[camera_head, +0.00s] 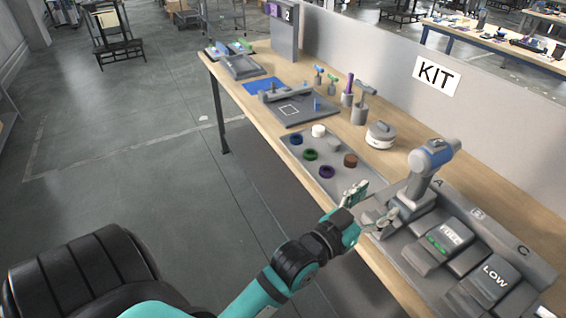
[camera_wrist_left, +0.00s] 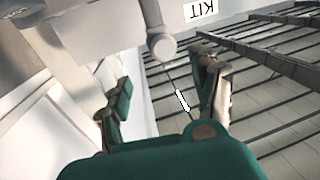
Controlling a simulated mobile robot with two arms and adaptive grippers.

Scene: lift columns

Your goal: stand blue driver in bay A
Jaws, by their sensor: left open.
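The blue and grey driver (camera_head: 432,158) stands upright at bay A (camera_head: 438,184) of the grey dock, its head pointing up and to the right. My left gripper (camera_head: 372,206) is open and empty just left of the driver's base, its fingers spread toward it. Whether a finger touches the driver I cannot tell. In the left wrist view the open left gripper (camera_wrist_left: 163,90) has nothing between its pads; a pale rounded part shows beyond it, which I cannot identify surely. My right gripper is not in view.
The dock also holds a block labelled FULL (camera_head: 451,233) and one labelled LOW (camera_head: 494,280). A grey tray (camera_head: 340,180) with several coloured rings lies left of my gripper. A grey wall with a KIT sign (camera_head: 436,76) runs behind the table.

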